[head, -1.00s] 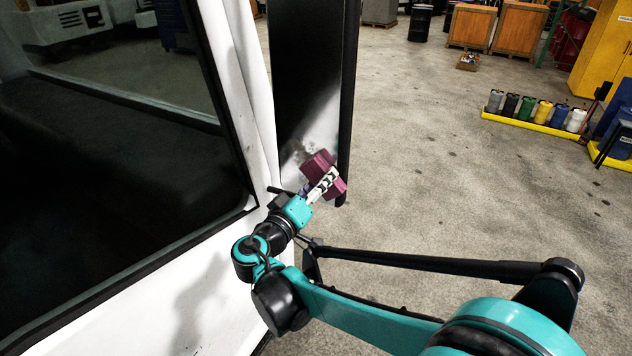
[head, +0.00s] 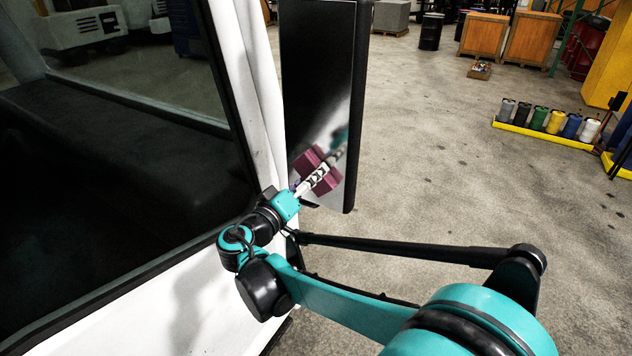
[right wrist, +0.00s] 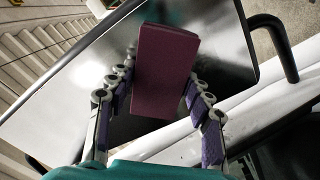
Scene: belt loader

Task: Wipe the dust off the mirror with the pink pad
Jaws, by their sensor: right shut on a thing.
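The mirror (head: 318,75) is a tall dark panel with a black edge, bright near its bottom. It also shows behind the pad in the right wrist view (right wrist: 225,45). My right gripper (head: 318,176) is at the mirror's lower part, shut on the pink pad (head: 308,160), a maroon block. In the right wrist view the pad (right wrist: 165,70) sits between the two fingers, its broad face towards the camera. The pad appears up against the mirror, but I cannot tell if it touches. I make out no clear dust patch; the pad hides part of the surface. My left gripper is out of view.
A white vehicle body (head: 250,90) with a large dark window (head: 110,170) stands left of the mirror. A black bar (right wrist: 275,45) shows beside the mirror in the right wrist view. Coloured canisters (head: 548,120) stand on a yellow tray at right. The floor between is open.

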